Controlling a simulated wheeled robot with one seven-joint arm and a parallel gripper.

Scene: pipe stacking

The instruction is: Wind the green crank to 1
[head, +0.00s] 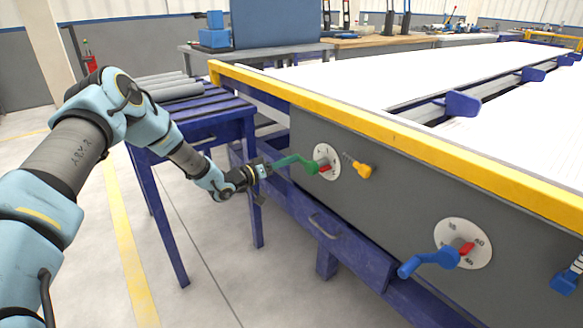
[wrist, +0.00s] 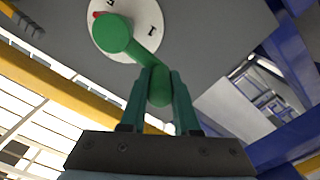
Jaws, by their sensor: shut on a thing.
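The green crank (head: 312,166) is mounted on a round white dial (head: 331,154) on the grey side panel of the long table. In the wrist view the crank's hub (wrist: 113,33) covers much of the dial (wrist: 140,44). The numeral 1 shows on the dial's right side, and another mark at the top is cut off. A red pointer tip (wrist: 97,14) shows at the hub's upper left, away from the 1. My gripper (head: 283,162) is shut on the crank's handle (wrist: 160,90), one green finger on each side of it.
An orange-yellow handle (head: 360,169) sticks out just right of the dial. A blue crank (head: 430,261) on a second dial (head: 451,232) is farther right. A drawer handle (head: 323,226) is below. A blue rack with grey pipes (head: 176,89) stands left.

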